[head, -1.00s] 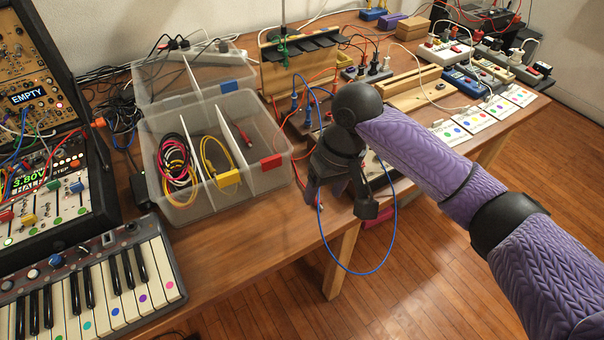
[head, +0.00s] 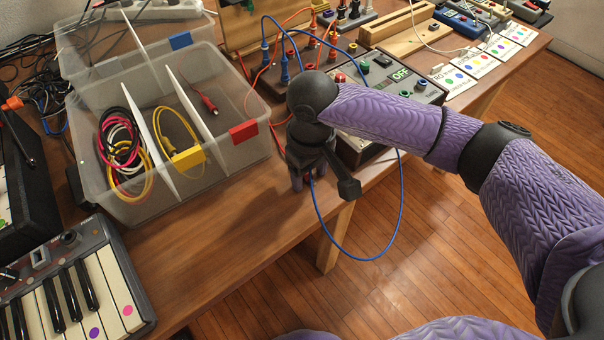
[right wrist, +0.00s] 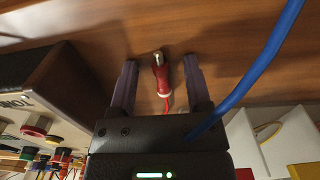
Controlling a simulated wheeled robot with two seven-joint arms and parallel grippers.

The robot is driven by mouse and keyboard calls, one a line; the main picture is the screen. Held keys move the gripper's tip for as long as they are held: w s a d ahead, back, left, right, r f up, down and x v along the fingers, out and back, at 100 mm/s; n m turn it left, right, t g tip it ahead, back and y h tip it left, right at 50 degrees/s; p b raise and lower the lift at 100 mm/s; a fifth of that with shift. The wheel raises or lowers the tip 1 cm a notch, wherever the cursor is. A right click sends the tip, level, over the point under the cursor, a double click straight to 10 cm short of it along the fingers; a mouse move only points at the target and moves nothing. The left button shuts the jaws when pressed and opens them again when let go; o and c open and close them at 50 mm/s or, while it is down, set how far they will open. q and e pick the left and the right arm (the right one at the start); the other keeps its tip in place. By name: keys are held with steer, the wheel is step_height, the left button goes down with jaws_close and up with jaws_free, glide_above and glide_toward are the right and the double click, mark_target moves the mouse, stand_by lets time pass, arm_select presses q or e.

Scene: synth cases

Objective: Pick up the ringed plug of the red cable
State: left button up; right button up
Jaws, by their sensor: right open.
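My right gripper (head: 303,184) points down at the front edge of the table, with its wrist hiding much of what is below. In the right wrist view its two fingers (right wrist: 160,64) are apart. A red plug (right wrist: 161,78) with a metal tip and a pale ring near its cable end lies between them, with a gap visible on both sides. Its thin red cable runs back under the gripper body. I cannot make out this plug in the head view. My left gripper is not in view.
A blue cable (head: 401,205) loops over the table edge beside my gripper and crosses the right wrist view (right wrist: 255,75). A clear divided box (head: 120,213) holds coiled cables and another red plug (head: 208,102). A panel device (head: 415,86) stands behind my arm.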

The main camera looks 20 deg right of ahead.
steer(key=shift+r, duration=0.15)
steer(key=shift+c, duration=1)
jaws_close()
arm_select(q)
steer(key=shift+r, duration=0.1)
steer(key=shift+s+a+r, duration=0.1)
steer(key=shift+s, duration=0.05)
